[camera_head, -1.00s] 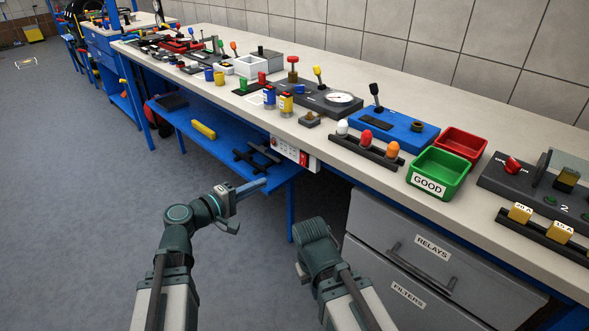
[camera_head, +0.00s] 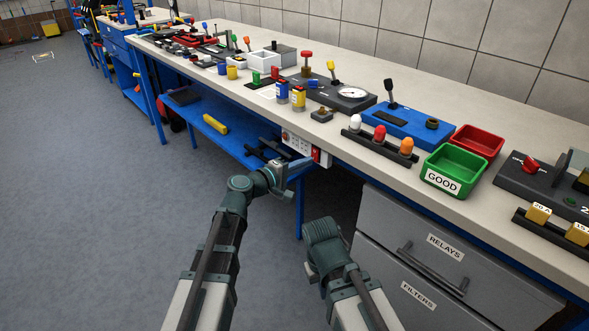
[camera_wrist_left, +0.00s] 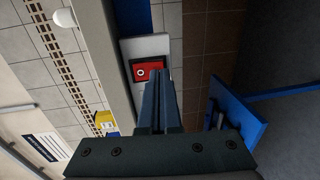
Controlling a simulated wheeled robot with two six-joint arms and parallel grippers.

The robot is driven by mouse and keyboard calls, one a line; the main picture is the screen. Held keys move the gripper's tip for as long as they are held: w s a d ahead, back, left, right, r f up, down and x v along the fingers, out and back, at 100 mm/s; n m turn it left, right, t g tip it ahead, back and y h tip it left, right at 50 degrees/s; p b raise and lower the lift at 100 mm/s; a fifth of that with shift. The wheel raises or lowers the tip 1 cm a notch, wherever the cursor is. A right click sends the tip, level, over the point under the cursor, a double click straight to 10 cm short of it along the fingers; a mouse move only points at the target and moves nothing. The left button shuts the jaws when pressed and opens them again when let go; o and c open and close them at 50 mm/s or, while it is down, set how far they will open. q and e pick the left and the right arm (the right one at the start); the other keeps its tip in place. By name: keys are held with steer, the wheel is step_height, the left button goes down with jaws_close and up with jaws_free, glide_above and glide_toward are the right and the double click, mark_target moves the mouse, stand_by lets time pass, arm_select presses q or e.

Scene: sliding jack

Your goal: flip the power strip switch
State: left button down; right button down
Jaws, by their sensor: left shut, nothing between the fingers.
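The white power strip (camera_head: 297,144) is fixed under the front edge of the workbench in the head view. Its red switch (camera_head: 316,155) is at the right end. In the left wrist view the strip (camera_wrist_left: 146,47) runs toward the fingers, and the red switch (camera_wrist_left: 142,71) with a white ring mark shows just beyond the fingertips. My left gripper (camera_head: 308,163) is shut and empty, its tips close to the switch. In the wrist view the gripper (camera_wrist_left: 158,74) covers the switch's right part. I cannot tell whether the tips touch it. My right gripper is not visible.
The workbench (camera_head: 465,215) carries a green bin (camera_head: 447,172), a red bin (camera_head: 478,143) and several devices. Grey drawers (camera_head: 430,262) stand below at right. A blue lower shelf (camera_head: 235,145) holds a yellow item (camera_head: 215,124).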

arm_select(q)
steer(key=shift+w+d, duration=0.2)
steer(key=shift+d, duration=0.05)
steer(key=shift+f, duration=0.1)
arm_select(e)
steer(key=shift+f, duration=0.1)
arm_select(q)
steer(key=shift+w+d, duration=0.15)
